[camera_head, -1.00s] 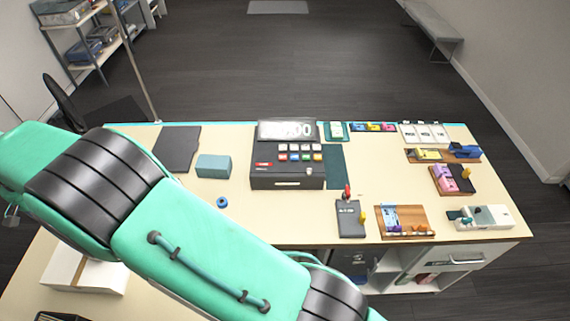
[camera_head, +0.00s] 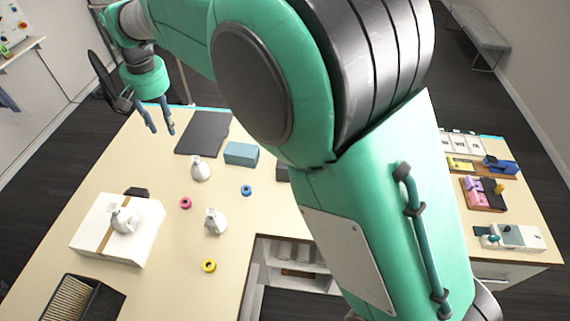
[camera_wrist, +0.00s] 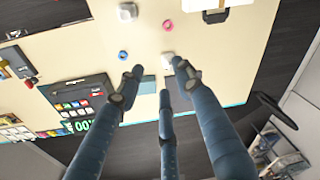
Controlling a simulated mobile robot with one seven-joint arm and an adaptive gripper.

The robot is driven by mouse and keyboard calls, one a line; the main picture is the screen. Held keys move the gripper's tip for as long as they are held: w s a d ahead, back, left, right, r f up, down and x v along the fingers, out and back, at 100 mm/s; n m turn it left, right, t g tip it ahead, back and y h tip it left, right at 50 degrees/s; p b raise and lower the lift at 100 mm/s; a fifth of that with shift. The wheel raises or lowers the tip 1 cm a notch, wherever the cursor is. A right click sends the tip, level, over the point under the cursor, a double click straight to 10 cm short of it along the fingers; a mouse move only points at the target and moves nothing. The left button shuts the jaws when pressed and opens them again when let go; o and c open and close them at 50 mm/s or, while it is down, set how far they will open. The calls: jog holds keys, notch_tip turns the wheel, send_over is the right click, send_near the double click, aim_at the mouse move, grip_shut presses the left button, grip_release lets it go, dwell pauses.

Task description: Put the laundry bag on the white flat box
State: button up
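One small white tied bag (camera_head: 200,170) stands on the table near a teal box. A second white bag (camera_head: 214,222) stands closer to me. A third white bag (camera_head: 124,219) sits on the white flat box (camera_head: 140,243), which has a tan band, at the table's left. Which one is the laundry bag I cannot tell. My gripper (camera_head: 161,130) is open and empty above the table's far left edge, apart from all the bags. In the wrist view, a bag (camera_wrist: 168,58) shows beyond the spread fingers (camera_wrist: 160,76), and another bag (camera_wrist: 127,12) is at the top.
Pink (camera_head: 185,203), blue (camera_head: 247,190) and yellow (camera_head: 209,266) rings lie around the bags. The teal box (camera_head: 241,153) and a dark flat pad (camera_head: 205,133) lie behind. A dark slotted rack (camera_head: 75,300) is at the front left. My arm hides the table's middle.

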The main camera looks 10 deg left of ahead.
jog(key=d+r+m+t, duration=0.1)
jog(key=d+r, duration=0.3)
jog(key=d, duration=0.9)
jog(key=d+r+m, duration=0.1)
jog(key=d+r, duration=0.4)
jog(key=d, duration=0.7)
jog(key=d+r+m+t, duration=0.1)
jog(key=d+r, duration=0.3)
jog(key=d, duration=0.9)
jog(key=s+d+f+m+t, duration=0.1)
jog(key=s+d+f+m, duration=0.1)
jog(key=s+d, duration=0.9)
jog(key=s+d+f+m+t+h, duration=0.1)
jog(key=s+d+f, duration=0.3)
jog(key=s+d, duration=0.7)
jog(key=d, duration=0.3)
jog(key=shift+d+m+t, duration=0.15)
jog(key=shift+m+t, duration=0.25)
notch_tip(320, 180, down, 18)
jog(key=b, duration=1.8)
